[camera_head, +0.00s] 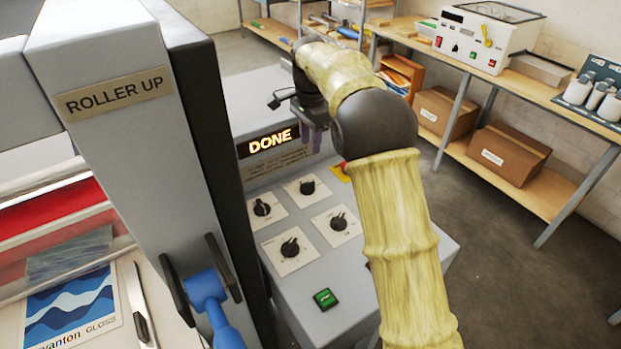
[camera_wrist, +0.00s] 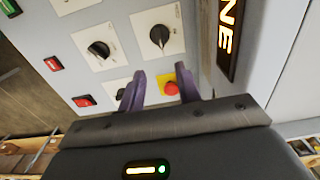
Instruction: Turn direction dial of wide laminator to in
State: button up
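The wide laminator's sloping control panel (camera_head: 325,262) carries several black dials on white plates: an upper left dial (camera_head: 262,207), an upper right dial (camera_head: 307,187), a lower left dial (camera_head: 290,247) and a lower right dial (camera_head: 339,221). Their labels are too small to read, so I cannot tell which is the direction dial or its setting. My gripper (camera_wrist: 160,86) is above the panel's far right part, its two purple fingers apart and empty. In the wrist view, two dials (camera_wrist: 160,37) (camera_wrist: 98,50) lie beyond the fingertips, and the red emergency button (camera_wrist: 171,88) shows between the fingers.
A lit DONE display (camera_head: 268,143) stands behind the dials. A green button (camera_head: 325,299) sits at the panel's front. The tall ROLLER UP housing (camera_head: 120,150) with a blue-handled lever (camera_head: 208,290) rises left of the panel. A bench (camera_head: 540,90) stands at right.

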aim_at(311, 182)
notch_tip(311, 182, down, 13)
jog(key=shift+w+f+p, duration=0.1)
jog(key=shift+f+p, duration=0.05)
jog(key=shift+p, duration=0.35)
grip_shut()
